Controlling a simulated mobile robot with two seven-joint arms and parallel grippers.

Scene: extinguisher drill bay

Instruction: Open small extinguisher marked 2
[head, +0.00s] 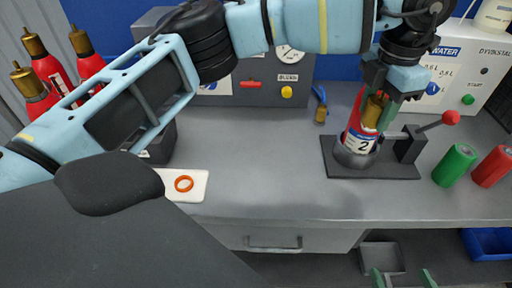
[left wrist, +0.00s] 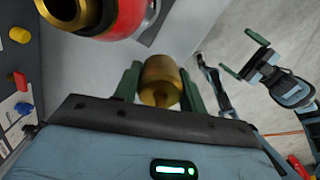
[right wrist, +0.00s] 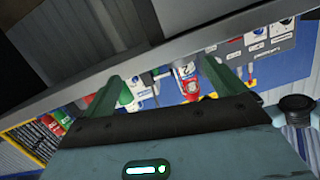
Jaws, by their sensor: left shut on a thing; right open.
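The small red extinguisher marked 2 (head: 361,141) stands upright in the grey cup of a dark clamp stand (head: 390,171). My left gripper (head: 377,108) is above and in front of it, shut on a brass head (head: 372,112). In the left wrist view the brass head (left wrist: 160,80) sits between the green fingers, apart from the red body (left wrist: 120,18), whose brass neck (left wrist: 62,10) shows at the top left. My right gripper (head: 402,279) is open and empty, low in front of the bench; its fingers also show in the right wrist view (right wrist: 165,85).
A clamp lever with a red knob (head: 451,118) is right of the cup. An orange ring (head: 184,183) lies on a white pad at left. Several brass-topped extinguishers (head: 50,70) stand back left.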

